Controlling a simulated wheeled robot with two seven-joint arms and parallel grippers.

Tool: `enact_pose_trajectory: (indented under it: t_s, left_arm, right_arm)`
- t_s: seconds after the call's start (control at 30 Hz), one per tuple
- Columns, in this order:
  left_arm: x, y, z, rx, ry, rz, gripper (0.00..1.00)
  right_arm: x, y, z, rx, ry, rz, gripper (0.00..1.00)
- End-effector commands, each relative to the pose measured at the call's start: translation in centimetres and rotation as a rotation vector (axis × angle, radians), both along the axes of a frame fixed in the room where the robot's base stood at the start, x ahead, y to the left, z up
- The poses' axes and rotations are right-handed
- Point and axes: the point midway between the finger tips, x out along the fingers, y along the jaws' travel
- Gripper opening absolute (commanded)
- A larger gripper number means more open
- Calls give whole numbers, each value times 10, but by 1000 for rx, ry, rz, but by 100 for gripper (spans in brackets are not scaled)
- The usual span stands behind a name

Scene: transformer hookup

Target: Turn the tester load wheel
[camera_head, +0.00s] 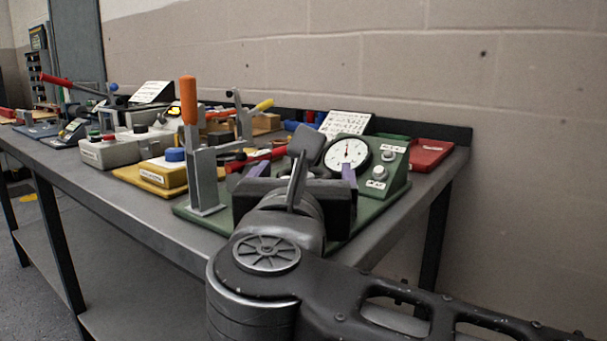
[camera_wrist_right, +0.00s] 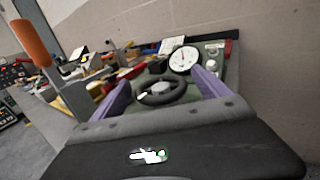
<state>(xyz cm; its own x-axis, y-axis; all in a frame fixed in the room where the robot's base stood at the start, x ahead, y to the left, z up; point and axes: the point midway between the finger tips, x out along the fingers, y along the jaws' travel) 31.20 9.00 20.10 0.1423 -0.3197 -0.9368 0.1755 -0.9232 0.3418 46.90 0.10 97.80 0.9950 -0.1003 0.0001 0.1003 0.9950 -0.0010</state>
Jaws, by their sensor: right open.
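The tester load wheel (camera_wrist_right: 143,98) is a dark round handwheel with a lighter hub, in the middle of the right wrist view. It belongs to a green tester (camera_head: 398,183) with a round white dial gauge (camera_head: 347,153), which also shows behind the wheel in the wrist view (camera_wrist_right: 183,60). My right gripper (camera_wrist_right: 162,79) is open. Its two purple fingers stand apart, one on either side of the wheel; I cannot tell whether they touch it. In the head view my right gripper (camera_head: 303,171) is over the tester and hides most of the wheel. My left gripper is not in view.
An upright orange-handled lever (camera_head: 188,100) stands left of my right gripper. A yellow box with a blue button (camera_head: 174,168) and a grey button box (camera_head: 122,150) sit farther left on the grey bench. A red case (camera_head: 431,154) lies at the right end, near the wall.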

Motion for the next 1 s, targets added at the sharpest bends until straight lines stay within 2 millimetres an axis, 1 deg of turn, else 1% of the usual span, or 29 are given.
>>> enact_pose_trajectory:
  t_s: [0.13,0.23,0.5,0.6,0.73,0.97,1.0]
  left_arm:
    - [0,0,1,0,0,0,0]
    - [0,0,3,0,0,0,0]
    - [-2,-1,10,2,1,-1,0]
    - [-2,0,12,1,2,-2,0]
    - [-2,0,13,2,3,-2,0]
    - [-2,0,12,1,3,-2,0]
    - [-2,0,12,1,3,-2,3]
  right_arm:
    - [-5,1,1,0,-2,1,87]
    - [-15,2,2,0,-3,1,87]
    - [-59,6,2,-1,-3,2,87]
    - [-71,8,1,-1,-1,2,87]
    - [-77,8,0,0,-1,0,87]
    - [-78,8,0,0,0,0,87]
    - [-78,8,0,0,0,0,87]
